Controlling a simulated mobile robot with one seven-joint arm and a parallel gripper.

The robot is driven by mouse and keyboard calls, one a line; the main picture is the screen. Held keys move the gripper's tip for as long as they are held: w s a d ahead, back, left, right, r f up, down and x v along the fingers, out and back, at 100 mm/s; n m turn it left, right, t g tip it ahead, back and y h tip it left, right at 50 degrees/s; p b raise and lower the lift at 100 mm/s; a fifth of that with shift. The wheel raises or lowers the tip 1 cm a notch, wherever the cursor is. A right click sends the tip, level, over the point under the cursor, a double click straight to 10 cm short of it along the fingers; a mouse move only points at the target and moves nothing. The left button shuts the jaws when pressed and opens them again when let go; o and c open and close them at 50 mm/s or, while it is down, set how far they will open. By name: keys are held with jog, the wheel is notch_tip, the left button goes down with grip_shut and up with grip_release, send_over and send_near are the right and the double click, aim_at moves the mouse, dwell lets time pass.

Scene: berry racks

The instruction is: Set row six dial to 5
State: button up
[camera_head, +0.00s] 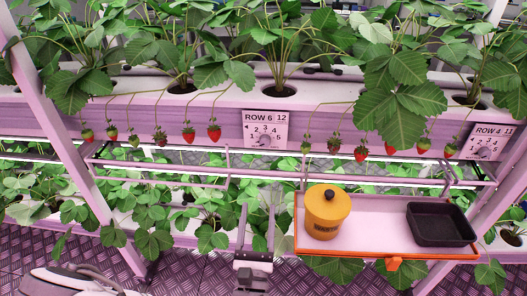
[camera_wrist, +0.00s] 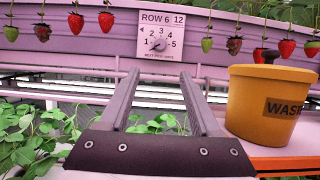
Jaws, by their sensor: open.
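The ROW 6 dial plate (camera_head: 251,131) is on the front of the pink planting gutter in the head view, with numbers 1 to 5 around a small round knob (camera_head: 264,142). In the wrist view the plate (camera_wrist: 148,31) and its grey knob (camera_wrist: 158,45) are just beyond the fingertips, near the middle. The pointer on the knob is too small to read. My gripper (camera_head: 257,208) is open and empty, below the plate in the head view; its two fingers are spread apart in the wrist view (camera_wrist: 158,76) and do not touch the knob.
Strawberries (camera_head: 214,132) hang on both sides of the plate. A horizontal rail (camera_head: 180,167) runs below it. At right, an orange-edged shelf (camera_head: 365,248) holds a yellow lidded waste pot (camera_head: 326,216) and a black tray (camera_head: 441,226). A ROW 4 plate (camera_head: 490,141) is far right.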

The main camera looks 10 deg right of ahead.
aim_at(264, 145)
jog(key=b+x, duration=0.1)
jog(key=x, duration=1.6)
jog(key=shift+w, duration=0.15)
grip_shut()
